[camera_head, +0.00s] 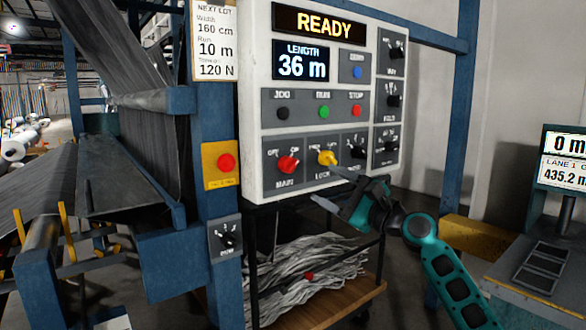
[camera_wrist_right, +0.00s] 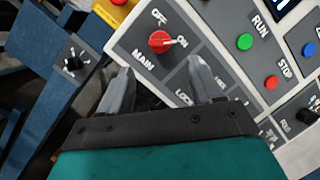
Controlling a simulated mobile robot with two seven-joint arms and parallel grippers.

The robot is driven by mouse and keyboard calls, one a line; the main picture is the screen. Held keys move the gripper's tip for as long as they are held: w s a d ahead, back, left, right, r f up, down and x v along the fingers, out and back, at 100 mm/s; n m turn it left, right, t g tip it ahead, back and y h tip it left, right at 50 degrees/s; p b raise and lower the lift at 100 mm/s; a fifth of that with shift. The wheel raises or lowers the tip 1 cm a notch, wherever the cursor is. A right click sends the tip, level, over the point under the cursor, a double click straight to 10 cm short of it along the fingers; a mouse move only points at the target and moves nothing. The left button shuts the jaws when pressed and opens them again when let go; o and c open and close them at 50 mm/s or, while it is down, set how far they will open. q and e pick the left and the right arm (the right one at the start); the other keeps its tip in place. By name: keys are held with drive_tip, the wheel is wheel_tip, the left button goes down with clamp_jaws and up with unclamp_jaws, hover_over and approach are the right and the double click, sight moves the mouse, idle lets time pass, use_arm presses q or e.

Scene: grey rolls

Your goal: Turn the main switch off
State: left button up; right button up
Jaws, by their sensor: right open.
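The main switch (camera_head: 288,164) is a red rotary knob at the lower left of the white control panel (camera_head: 258,60), with OFF at its left and ON at its right. In the right wrist view the red main switch (camera_wrist_right: 160,41) has its handle pointing towards ON. My right gripper (camera_head: 322,182) is in front of the lower panel, below and right of the main switch. In the wrist view my right gripper (camera_wrist_right: 158,82) is open and empty, its fingers below the red knob and apart from it. My left gripper is not in view.
A yellow lock knob (camera_head: 327,158) sits just right of the main switch. JOG, RUN and STOP buttons (camera_head: 356,111) are above. A red button on a yellow plate (camera_head: 226,162) is on the blue post at left. A cart with grey strips (camera_head: 310,262) stands below.

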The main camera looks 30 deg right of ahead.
sight(294, 168)
drive_tip(key=x, duration=1)
drive_tip(key=shift+p, duration=0.35)
drive_tip(key=shift+c, duration=0.3)
drive_tip(key=c, duration=0.9)
